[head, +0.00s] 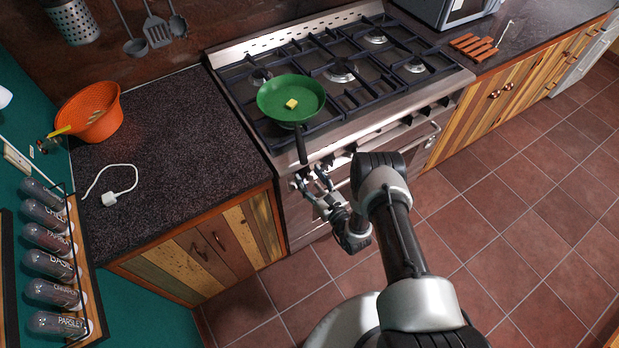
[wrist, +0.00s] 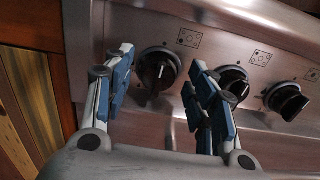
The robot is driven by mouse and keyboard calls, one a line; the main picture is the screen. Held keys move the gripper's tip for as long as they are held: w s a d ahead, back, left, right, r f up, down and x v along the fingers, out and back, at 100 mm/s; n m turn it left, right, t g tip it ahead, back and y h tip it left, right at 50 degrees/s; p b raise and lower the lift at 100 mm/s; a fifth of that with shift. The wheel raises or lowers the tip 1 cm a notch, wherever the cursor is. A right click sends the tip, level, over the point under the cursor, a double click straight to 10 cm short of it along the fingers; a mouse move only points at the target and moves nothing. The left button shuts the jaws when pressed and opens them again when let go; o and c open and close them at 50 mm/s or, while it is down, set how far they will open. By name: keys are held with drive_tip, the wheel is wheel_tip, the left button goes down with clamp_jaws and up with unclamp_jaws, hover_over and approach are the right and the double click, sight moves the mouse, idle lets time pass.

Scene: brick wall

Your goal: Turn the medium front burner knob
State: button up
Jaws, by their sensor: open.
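The stove (head: 338,72) has a row of dark round knobs on its steel front panel. In the wrist view, the leftmost knob (wrist: 157,72) lies between the fingers of my gripper (wrist: 160,80), with gaps visible on both sides. A second knob (wrist: 234,82) is just right of the right finger and partly hidden by it. A third knob (wrist: 288,100) is farther right. Small burner diagrams are above the knobs; I cannot read which one marks the medium front burner. In the head view, my gripper (head: 312,183) is at the left end of the panel, open and empty.
Oven handles stick out below the knobs. A dark counter (head: 170,140) is to the left.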

drive_tip(key=shift+w+a, duration=0.2)
drive_tip(key=shift+w, duration=0.05)
drive_tip(key=shift+c, duration=0.4)
drive_tip(key=c, duration=0.9)
